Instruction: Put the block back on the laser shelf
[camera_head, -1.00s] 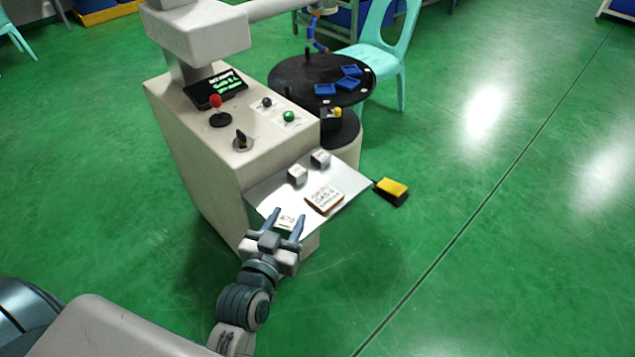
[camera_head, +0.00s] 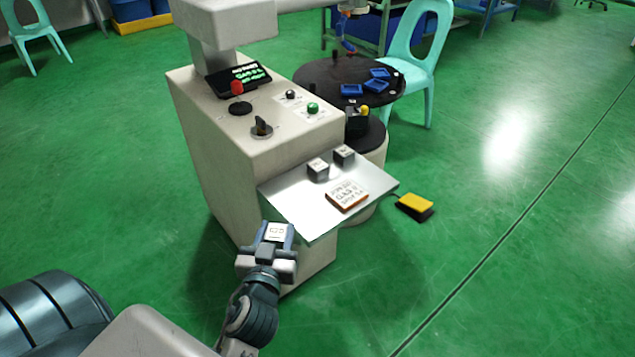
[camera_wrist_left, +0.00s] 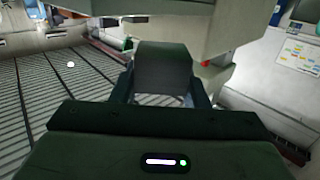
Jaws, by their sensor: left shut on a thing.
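My left gripper (camera_head: 277,230) is shut on a small block (camera_head: 276,235) with a pale, lettered top. The block sits between the two fingers, just beyond the front left edge of the pale metal shelf (camera_head: 297,210). It looks held up clear of the shelf. In the left wrist view the block (camera_wrist_left: 163,70) is a dark shape between the fingers, with its label out of sight. The shelf sticks out from the front of the beige machine (camera_head: 215,150). My right gripper is not in view.
Two small grey cubes, one nearer (camera_head: 318,170) and one farther (camera_head: 343,155), stand at the shelf's back. The shelf's left front is bare. A yellow pedal (camera_head: 415,203) is on the floor at right.

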